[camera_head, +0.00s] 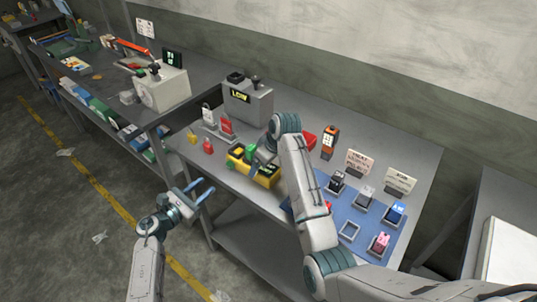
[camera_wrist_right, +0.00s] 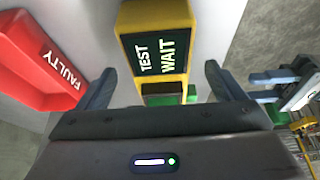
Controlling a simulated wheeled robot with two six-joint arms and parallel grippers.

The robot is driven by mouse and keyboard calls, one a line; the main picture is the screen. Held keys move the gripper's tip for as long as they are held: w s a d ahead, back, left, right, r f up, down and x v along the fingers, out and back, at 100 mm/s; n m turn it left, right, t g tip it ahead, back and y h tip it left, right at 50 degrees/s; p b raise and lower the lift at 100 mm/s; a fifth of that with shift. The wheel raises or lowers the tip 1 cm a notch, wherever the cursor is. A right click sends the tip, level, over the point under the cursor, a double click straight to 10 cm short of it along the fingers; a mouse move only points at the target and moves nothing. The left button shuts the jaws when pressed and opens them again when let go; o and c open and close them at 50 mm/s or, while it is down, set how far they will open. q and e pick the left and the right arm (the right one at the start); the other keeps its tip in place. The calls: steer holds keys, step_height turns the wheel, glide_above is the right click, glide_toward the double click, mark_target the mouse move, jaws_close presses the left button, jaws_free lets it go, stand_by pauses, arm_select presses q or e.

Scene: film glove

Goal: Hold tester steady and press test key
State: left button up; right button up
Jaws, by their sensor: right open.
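The tester is a yellow block with a dark screen reading TEST WAIT (camera_wrist_right: 160,45) in the right wrist view. In the head view the yellow tester (camera_head: 265,179) lies on the middle table, partly hidden by my right arm. A green part shows by its near end; I cannot tell if it is the test key. My right gripper (camera_wrist_right: 165,85) is open, with the near end of the tester between its fingers and no clear contact. My left gripper (camera_head: 202,191) is open and empty, off the table's front left edge. Its blue fingers also show at the right of the wrist view.
A red FAULTY bin (camera_wrist_right: 45,60) stands left of the tester in the wrist view. A grey box marked LOW (camera_head: 247,104) stands behind.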

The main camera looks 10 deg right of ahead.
mark_target(261, 168)
steer(key=shift+x, duration=2)
steer(key=shift+c, duration=0.4)
steer(key=c, duration=1.1)
arm_select(q)
steer(key=shift+c, duration=0.7)
arm_select(e)
steer(key=shift+c, duration=1.1)
arm_select(q)
jaws_close()
